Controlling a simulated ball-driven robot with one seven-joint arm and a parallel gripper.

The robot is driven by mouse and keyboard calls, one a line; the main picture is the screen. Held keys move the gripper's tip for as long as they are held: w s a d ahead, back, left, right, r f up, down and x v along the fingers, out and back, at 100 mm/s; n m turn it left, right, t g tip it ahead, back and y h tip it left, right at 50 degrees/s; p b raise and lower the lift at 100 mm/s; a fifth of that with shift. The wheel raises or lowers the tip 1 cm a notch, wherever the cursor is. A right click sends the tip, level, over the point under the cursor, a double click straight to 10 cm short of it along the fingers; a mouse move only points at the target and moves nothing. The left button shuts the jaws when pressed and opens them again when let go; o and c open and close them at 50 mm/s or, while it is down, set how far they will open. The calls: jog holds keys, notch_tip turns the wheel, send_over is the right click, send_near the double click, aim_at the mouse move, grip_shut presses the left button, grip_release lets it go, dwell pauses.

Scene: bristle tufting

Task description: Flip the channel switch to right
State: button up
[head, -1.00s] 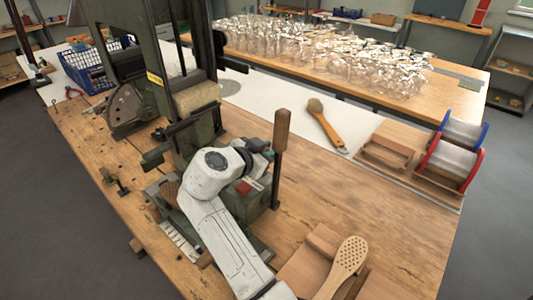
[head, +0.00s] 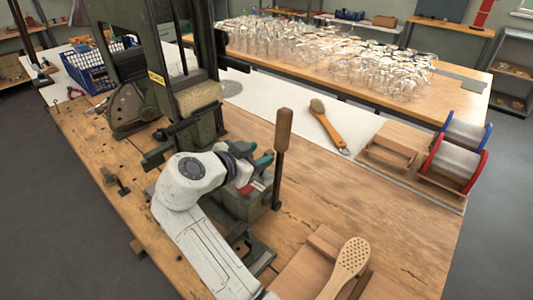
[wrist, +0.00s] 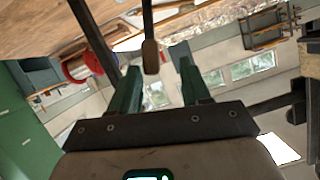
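I cannot pick out a part that is clearly the channel switch. A green machine box (head: 238,203) with a red part (head: 245,188) and a pale label on top stands under my gripper. A dark upright lever with a wooden handle (head: 283,130) rises at the box's right side. My gripper (head: 264,162) is just left of the lever, above the box. In the wrist view my gripper's (wrist: 156,60) two teal fingers are apart with nothing held. The wooden handle (wrist: 151,57) shows beyond and between them; contact cannot be told. My wrist partly hides the box top.
The tall machine column (head: 195,115) stands behind my gripper. A wooden brush (head: 327,126) lies to the right, near the red-and-blue-flanged reels (head: 455,160). A perforated wooden paddle (head: 347,262) rests on blocks in front. The tabletop right of the lever is clear.

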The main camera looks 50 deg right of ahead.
jog(key=shift+v, duration=2.55)
